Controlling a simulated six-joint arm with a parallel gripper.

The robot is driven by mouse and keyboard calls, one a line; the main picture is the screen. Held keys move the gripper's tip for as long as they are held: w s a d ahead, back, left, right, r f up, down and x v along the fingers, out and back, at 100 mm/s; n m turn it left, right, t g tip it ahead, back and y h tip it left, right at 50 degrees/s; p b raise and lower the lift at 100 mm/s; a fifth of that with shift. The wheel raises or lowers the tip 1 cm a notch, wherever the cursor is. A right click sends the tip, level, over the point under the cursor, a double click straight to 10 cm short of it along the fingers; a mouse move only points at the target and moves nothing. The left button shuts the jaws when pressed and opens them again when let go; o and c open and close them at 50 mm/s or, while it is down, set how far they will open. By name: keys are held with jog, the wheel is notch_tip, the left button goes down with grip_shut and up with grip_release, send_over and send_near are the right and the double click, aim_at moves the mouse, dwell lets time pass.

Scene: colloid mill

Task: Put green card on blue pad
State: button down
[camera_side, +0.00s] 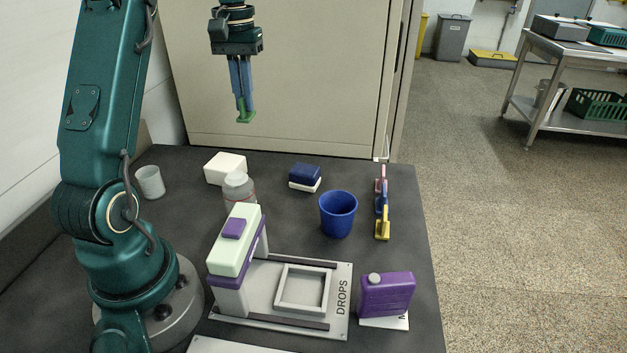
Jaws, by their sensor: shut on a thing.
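My gripper (243,98) is high above the back of the dark table, in front of the beige cabinet. Its blue-grey fingers point down and are shut on a small green piece (246,117), which appears to be the green card. It hangs well clear of the table, and its upper part is partly hidden between the fingers. I cannot tell for sure which thing is the blue pad. A dark blue block (305,173) rests on a white base at the back middle. A small blue piece (382,203) stands between a pink piece (380,185) and a yellow piece (383,229) at the right.
A blue cup (338,213), white box (225,167), grey-white jar (239,189) and pale cup (150,182) stand on the table (290,220). In front are a white-and-purple machine (233,258) with a square frame (302,288) and a purple jug (387,293).

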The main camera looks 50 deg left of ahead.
jog(key=w+d+f, duration=0.4)
jog(key=w+d, duration=0.1)
jog(key=w+d+f, duration=0.2)
jog(key=w+f, duration=0.1)
jog(key=shift+w+d, duration=0.15)
jog(key=shift+w, duration=0.05)
jog(key=shift+f, duration=2)
jog(key=shift+f, duration=0.15)
jog(key=c, duration=1)
grip_release()
